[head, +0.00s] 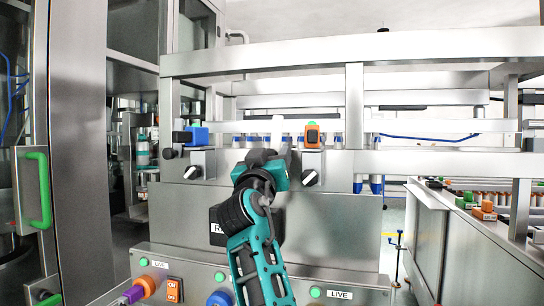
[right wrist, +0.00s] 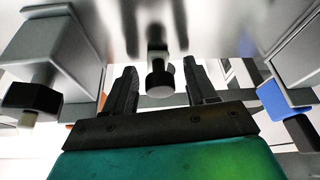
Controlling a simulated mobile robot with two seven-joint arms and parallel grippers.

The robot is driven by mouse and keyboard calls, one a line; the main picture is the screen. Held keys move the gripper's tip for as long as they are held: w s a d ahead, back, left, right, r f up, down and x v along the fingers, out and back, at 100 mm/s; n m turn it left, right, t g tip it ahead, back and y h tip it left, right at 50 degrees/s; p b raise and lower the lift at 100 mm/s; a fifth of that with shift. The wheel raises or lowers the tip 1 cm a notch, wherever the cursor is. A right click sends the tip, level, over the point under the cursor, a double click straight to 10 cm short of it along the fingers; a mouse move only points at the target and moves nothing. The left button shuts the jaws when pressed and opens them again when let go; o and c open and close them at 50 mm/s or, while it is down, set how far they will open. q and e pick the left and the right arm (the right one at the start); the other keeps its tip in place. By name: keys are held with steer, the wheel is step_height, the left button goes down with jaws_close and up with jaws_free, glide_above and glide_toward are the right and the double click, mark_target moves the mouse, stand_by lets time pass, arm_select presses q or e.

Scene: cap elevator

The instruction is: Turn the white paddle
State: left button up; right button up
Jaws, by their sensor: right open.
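Two black knobs with white paddles show in the head view, one at the left (head: 192,172) and one at the right (head: 310,178), each under a grey box on the machine front. My right gripper (head: 264,170) is between them, pointing at the machine, and its fingertips are hidden there. In the right wrist view my right gripper (right wrist: 160,73) is open. A round dark knob (right wrist: 160,82) appears between its fingers; I cannot tell whether they touch it. A black knob with a pale tip (right wrist: 32,99) is at the left there. My left gripper is not in view.
A blue block (head: 198,135) and an orange block (head: 312,136) sit above the grey boxes. Steel rails (head: 440,48) cross above. A lower panel (head: 258,260) has green buttons and an orange switch (head: 174,290). A conveyor (head: 460,245) stands at the right.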

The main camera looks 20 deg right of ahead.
jaws_close()
stand_by(0.4)
